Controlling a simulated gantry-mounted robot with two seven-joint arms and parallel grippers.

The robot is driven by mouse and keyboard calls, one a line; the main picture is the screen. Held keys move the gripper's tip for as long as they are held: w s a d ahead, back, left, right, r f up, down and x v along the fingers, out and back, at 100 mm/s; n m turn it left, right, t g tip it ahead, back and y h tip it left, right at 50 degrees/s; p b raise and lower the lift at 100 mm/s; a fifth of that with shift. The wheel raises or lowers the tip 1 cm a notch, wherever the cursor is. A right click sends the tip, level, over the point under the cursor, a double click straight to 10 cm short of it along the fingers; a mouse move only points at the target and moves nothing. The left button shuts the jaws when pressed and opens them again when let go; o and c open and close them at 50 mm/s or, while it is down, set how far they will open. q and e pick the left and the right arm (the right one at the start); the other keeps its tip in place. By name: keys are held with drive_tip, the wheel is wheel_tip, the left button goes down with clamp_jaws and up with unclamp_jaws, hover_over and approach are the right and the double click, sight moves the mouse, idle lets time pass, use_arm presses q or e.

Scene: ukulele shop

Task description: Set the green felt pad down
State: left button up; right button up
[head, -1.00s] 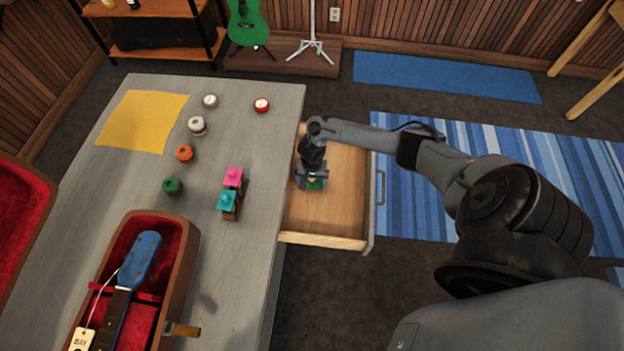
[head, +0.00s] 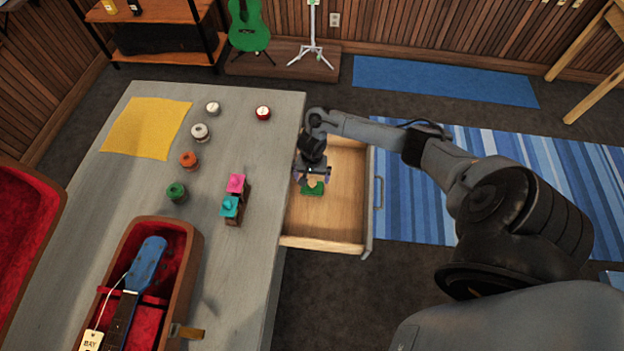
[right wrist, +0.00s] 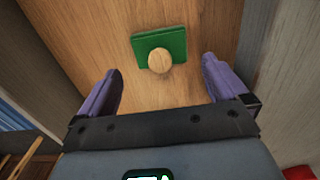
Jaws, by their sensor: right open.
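The green felt pad (head: 312,189) lies flat on the floor of the open wooden drawer (head: 340,215). It has a round wooden knob on top. In the right wrist view the green pad (right wrist: 176,42) and its knob (right wrist: 160,62) show beyond and between the fingers. My right gripper (head: 312,178) is over the drawer, just above the pad. Its purple fingers (right wrist: 160,85) are spread wide and touch nothing that I can see. My left gripper is not in view.
The drawer's front panel (head: 369,200) stands to the right of the pad. The grey table (head: 262,150) is at left, with several coloured round items, a yellow cloth (head: 147,127) and an open case (head: 190,250) holding a blue-headed instrument. The drawer floor around the pad is bare.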

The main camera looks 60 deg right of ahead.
sight(313, 182)
wheel_tip(313, 182, up, 5)
drive_tip(key=shift+r+p, duration=0.15)
drive_tip(key=shift+p, duration=0.6)
drive_tip(key=shift+s, duration=0.15)
